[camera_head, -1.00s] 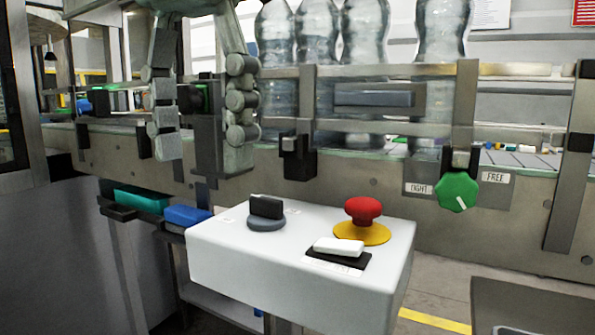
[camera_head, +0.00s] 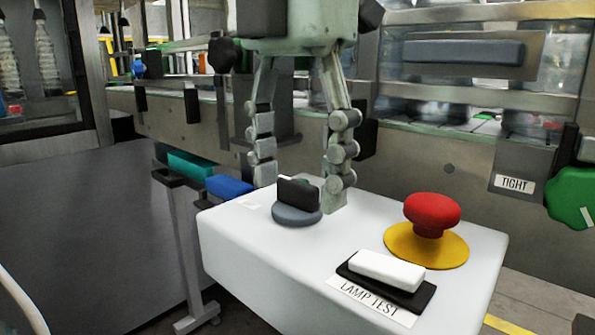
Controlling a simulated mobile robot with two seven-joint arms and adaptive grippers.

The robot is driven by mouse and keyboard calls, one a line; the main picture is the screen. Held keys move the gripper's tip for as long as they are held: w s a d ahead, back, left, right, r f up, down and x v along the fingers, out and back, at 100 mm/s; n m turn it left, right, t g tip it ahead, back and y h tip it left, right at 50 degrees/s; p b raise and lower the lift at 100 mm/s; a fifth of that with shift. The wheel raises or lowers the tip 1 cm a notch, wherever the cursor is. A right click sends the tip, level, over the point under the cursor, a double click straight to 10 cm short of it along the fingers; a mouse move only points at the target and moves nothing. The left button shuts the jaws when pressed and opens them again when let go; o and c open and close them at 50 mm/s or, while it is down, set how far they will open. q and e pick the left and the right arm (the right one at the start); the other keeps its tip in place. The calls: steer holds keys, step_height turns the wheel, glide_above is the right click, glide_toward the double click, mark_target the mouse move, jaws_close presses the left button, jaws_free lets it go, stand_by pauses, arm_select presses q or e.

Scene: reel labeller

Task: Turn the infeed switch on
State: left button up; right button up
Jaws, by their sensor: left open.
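The infeed switch appears to be the black rotary knob (camera_head: 298,193) on a round grey base, on top of the white control box (camera_head: 270,262). Its own label is too small or hidden to read. My left gripper (camera_head: 300,198) points down from above with its two fingers spread, one on each side of the knob. The right finger's tip is close to the box top, and the left finger's tip is partly behind the box's back edge. I cannot tell whether either finger touches the knob. My right gripper is not in view.
A red mushroom button (camera_head: 432,212) on a yellow disc and a white lamp test button (camera_head: 386,270) share the box top. A green knob (camera_head: 574,198) is at the right, by a "TIGHT" label. The conveyor frame (camera_head: 420,165) runs behind. Blue (camera_head: 229,186) and teal (camera_head: 190,165) bins are at the left.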

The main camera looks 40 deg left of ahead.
arm_select(q)
steer(key=shift+f, duration=0.2)
steer(key=c, duration=1.2)
steer(key=shift+o, duration=0.2)
